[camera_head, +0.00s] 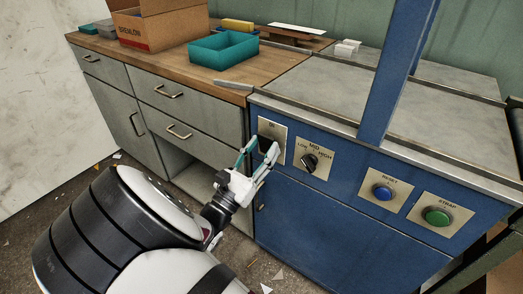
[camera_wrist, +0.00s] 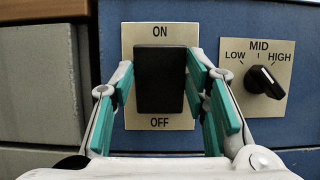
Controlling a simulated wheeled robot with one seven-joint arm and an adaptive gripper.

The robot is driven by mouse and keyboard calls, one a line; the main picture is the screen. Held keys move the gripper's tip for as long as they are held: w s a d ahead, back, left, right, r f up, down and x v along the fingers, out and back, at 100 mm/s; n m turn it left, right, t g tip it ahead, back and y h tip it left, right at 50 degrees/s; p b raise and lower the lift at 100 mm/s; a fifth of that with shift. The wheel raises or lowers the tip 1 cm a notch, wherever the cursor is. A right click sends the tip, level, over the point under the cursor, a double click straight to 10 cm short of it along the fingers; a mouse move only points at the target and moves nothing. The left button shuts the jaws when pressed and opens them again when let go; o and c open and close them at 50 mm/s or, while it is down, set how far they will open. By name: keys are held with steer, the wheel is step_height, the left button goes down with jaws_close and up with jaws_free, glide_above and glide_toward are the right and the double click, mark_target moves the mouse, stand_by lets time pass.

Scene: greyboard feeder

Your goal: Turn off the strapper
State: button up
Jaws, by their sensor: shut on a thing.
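The strapper (camera_head: 330,215) is a blue machine with a grey top. Its black power switch (camera_wrist: 160,78) sits on a pale plate (camera_wrist: 160,33) marked ON above and OFF below. My gripper (camera_head: 265,147) is at this plate, at the left of the machine's front. In the wrist view its teal-padded fingers (camera_wrist: 160,88) stand on the left and right sides of the switch and are shut on it. The pictures do not clearly show which way the switch is tilted. In the head view my fingers partly hide it.
Right of the switch are a LOW-MID-HIGH knob (camera_head: 310,162), a blue RESET button (camera_head: 382,192) and a green STRAP button (camera_head: 437,216). A blue post (camera_head: 398,70) rises from the machine. A drawer cabinet (camera_head: 165,95) with a teal bin (camera_head: 222,52) stands left.

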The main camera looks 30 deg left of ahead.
steer(key=o, duration=1.1)
steer(key=shift+o, duration=0.2)
step_height(320, 180, up, 10)
steer(key=shift+f, duration=0.1)
